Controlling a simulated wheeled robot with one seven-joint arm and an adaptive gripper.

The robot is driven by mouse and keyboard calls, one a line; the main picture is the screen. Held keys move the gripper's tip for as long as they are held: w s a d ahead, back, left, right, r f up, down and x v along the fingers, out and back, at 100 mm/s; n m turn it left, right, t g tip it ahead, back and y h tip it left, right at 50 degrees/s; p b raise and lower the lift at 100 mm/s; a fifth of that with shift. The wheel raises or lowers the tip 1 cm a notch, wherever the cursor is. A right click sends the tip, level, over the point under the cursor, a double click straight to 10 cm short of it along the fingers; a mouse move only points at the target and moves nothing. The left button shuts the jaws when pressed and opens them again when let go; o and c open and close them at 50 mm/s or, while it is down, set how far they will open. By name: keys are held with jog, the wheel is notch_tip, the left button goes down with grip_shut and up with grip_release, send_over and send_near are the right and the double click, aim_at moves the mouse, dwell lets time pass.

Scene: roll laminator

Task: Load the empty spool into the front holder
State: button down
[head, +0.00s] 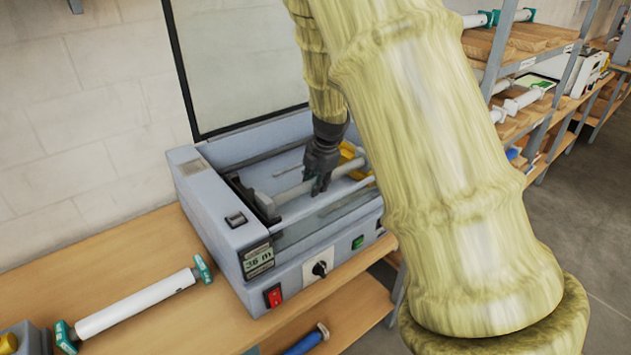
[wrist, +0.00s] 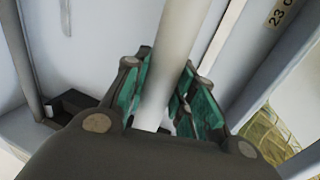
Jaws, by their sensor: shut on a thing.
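The laminator (head: 212,210) stands open on the wooden bench, with its clear lid raised. My gripper (head: 318,182) reaches down inside it. In the wrist view my gripper (wrist: 162,100) has its green-padded fingers closed around a pale, bare spool (wrist: 182,38). In the head view this spool (head: 288,194) lies crosswise in the bay, its left end near a dark bracket (head: 241,190) on the left wall. I cannot tell whether its ends are seated in the front holder. My arm and hand hide much of the right side of the bay.
A white roll with green ends (head: 135,303) lies on the bench (head: 120,257) at left. A red switch (head: 273,296) and black knob (head: 320,268) are on the laminator's front. Shelves (head: 512,58) with more rolls stand at right. The raised lid (head: 240,60) rises behind my gripper.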

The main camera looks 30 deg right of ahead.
jog(key=shift+f, duration=0.1)
jog(key=c, duration=1.2)
grip_release()
jog(key=shift+o, duration=0.2)
jog(key=shift+r, duration=0.65)
jog(key=b+v, duration=0.2)
jog(key=v, duration=1)
